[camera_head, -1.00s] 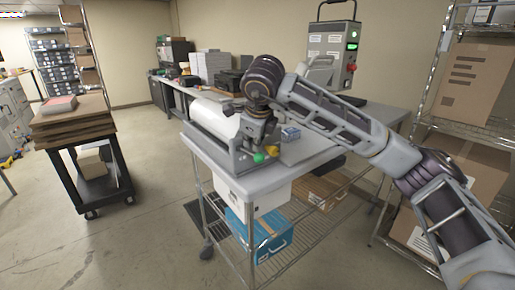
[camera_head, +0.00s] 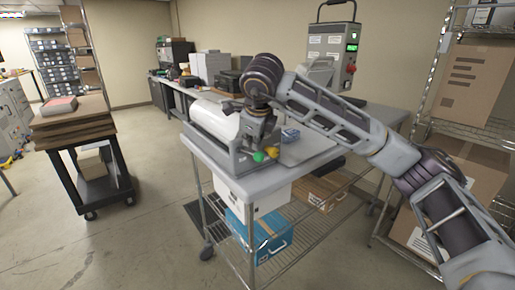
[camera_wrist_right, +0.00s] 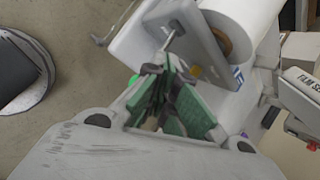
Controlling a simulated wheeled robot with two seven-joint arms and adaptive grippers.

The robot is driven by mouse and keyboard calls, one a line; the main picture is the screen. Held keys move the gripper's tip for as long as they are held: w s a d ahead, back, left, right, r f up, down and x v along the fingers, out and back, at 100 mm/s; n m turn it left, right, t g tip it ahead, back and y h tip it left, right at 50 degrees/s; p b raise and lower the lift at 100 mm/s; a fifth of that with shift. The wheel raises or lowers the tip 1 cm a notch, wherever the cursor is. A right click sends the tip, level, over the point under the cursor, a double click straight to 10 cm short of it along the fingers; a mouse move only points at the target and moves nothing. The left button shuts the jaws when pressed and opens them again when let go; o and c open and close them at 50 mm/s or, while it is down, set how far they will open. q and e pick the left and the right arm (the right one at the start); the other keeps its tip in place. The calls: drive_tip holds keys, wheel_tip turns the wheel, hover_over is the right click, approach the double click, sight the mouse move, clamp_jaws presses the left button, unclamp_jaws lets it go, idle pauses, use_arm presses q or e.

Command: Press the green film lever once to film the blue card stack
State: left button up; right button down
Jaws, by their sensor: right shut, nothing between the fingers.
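The film machine (camera_head: 240,160) stands on the near left end of the grey cart and carries a white film roll (camera_head: 215,119). My left gripper is out of view.
A shelf rack (camera_head: 465,125) is close on the right. Open floor (camera_head: 150,235) lies to the left.

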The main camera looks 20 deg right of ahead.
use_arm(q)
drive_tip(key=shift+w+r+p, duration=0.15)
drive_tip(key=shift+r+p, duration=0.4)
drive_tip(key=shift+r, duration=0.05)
use_arm(e)
drive_tip(key=shift+w+a+r, duration=0.1)
drive_tip(key=shift+w+r, duration=0.05)
drive_tip(key=shift+r, duration=0.4)
drive_tip(key=shift+w+a+r, duration=0.1)
drive_tip(key=shift+w+r, duration=0.05)
drive_tip(key=shift+r, duration=0.35)
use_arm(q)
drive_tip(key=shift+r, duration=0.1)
use_arm(e)
drive_tip(key=shift+r, duration=0.1)
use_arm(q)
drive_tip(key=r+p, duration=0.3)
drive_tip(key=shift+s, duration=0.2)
use_arm(e)
drive_tip(key=r, duration=0.2)
drive_tip(key=w+r, duration=0.1)
drive_tip(key=r, duration=0.1)
drive_tip(key=shift+w+a+r, duration=0.1)
drive_tip(key=shift+a+r, duration=0.1)
drive_tip(key=shift+r, duration=0.15)
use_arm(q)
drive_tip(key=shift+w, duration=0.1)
